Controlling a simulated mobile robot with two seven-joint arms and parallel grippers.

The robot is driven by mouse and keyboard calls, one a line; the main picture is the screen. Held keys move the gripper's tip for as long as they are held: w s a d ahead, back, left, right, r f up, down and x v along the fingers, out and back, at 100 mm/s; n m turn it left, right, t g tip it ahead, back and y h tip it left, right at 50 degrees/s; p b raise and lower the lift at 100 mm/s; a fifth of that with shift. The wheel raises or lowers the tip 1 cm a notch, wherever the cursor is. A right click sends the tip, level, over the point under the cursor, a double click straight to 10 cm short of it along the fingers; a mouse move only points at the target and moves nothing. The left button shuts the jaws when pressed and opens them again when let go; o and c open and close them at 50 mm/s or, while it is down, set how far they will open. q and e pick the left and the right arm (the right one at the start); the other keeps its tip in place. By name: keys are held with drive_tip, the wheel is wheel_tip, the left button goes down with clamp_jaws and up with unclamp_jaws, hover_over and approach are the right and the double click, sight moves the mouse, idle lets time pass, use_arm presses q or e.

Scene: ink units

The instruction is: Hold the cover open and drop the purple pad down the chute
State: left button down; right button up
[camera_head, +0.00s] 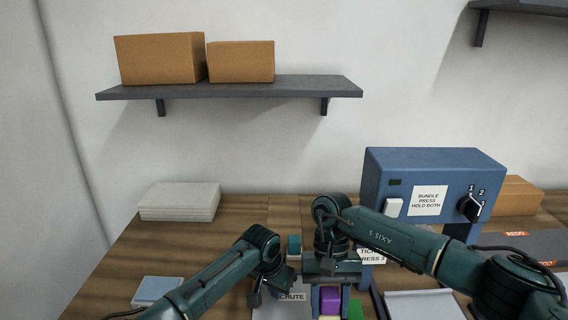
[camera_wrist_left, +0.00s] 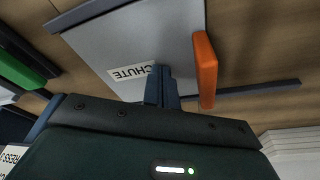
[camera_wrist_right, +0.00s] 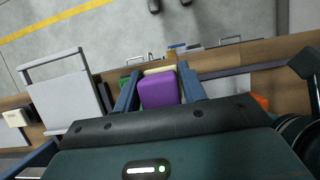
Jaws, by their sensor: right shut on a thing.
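The purple pad (camera_head: 330,301) is between the fingers of my right gripper (camera_head: 328,290), at the front of the table. The right wrist view shows the pad (camera_wrist_right: 158,91) filling the gap between both fingers (camera_wrist_right: 160,92). The grey chute cover (camera_wrist_left: 125,45) lies under my left gripper, with a CHUTE label (camera_wrist_left: 131,73) and an orange handle (camera_wrist_left: 205,70). The cover looks down flat. My left gripper (camera_wrist_left: 163,88) has its fingers together, beside the handle and apart from it. In the head view my left gripper (camera_head: 265,293) partly hides the cover (camera_head: 290,312).
A blue bundle press (camera_head: 432,170) stands at the right behind my right arm. A grey tray (camera_head: 425,305) is right of my right gripper. White sheets (camera_head: 180,201) lie at the left.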

use_arm(q)
drive_tip(key=shift+r, duration=0.25)
drive_tip(key=shift+a, duration=7.2)
use_arm(e)
drive_tip(key=w+a+m, duration=0.1)
drive_tip(key=m, duration=0.1)
drive_tip(key=w+a+m+y, duration=0.1)
drive_tip(key=shift+w+a+f+m, duration=0.1)
drive_tip(key=shift+w+m, duration=0.3)
drive_tip(key=w+a+m+t+y, duration=0.2)
drive_tip(key=w+a+m, duration=0.3)
drive_tip(key=m, duration=0.5)
drive_tip(key=shift+w+a+f+t+y, duration=0.35)
drive_tip(key=shift+w+y, duration=0.25)
drive_tip(key=shift+w, duration=0.55)
drive_tip(key=shift+s+f, duration=0.15)
drive_tip(key=shift+f, duration=1)
drive_tip(key=shift+s+f, duration=0.15)
drive_tip(key=shift+f, duration=1)
